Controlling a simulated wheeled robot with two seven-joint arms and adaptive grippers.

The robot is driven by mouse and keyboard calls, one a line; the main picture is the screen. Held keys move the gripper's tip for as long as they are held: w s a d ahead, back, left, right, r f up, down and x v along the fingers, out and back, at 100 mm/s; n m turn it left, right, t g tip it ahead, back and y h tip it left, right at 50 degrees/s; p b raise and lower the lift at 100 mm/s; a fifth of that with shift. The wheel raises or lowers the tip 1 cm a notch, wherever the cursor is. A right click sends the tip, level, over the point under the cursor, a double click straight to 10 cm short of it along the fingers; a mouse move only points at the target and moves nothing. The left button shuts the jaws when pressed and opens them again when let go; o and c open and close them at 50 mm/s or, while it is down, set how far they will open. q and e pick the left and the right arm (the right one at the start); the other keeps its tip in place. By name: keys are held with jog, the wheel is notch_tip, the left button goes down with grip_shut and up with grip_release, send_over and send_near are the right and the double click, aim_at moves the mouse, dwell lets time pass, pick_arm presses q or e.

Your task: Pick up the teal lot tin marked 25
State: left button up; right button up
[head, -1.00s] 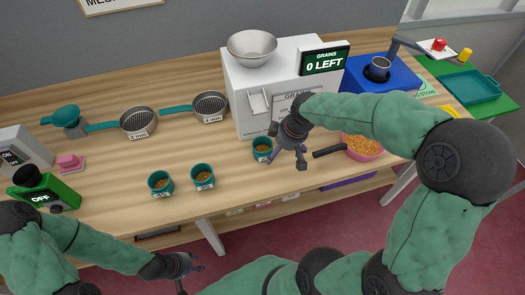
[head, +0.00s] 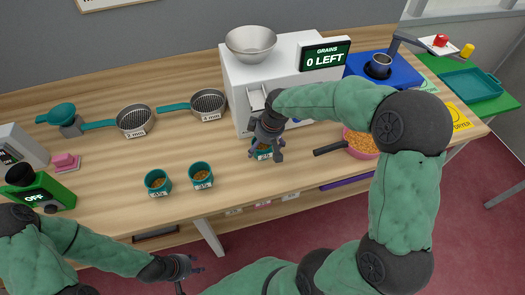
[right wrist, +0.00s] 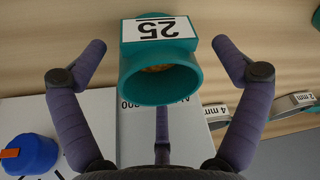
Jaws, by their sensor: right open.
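The teal lot tin marked 25 (right wrist: 160,62) sits on the table in front of the white machine. In the head view it (head: 263,154) is mostly covered by my right gripper (head: 266,155). In the right wrist view it lies between the spread fingers of my right gripper (right wrist: 165,75), its white label and open mouth showing. Gaps show between the tin and both side fingers; the gripper is open. My left gripper (head: 183,272) is low at the front, away from the tins, too small to read.
Two other teal tins (head: 158,183) (head: 201,175) with grain stand to the left. A pink bowl (head: 360,143) with a dark handle is to the right. The white machine (head: 270,75) stands behind. Two sieves (head: 135,119) (head: 208,103) lie further back left.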

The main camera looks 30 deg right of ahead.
jog(key=c, duration=1.3)
jog(key=shift+w+r, duration=0.1)
jog(key=shift+r, duration=0.1)
jog(key=shift+c, duration=0.2)
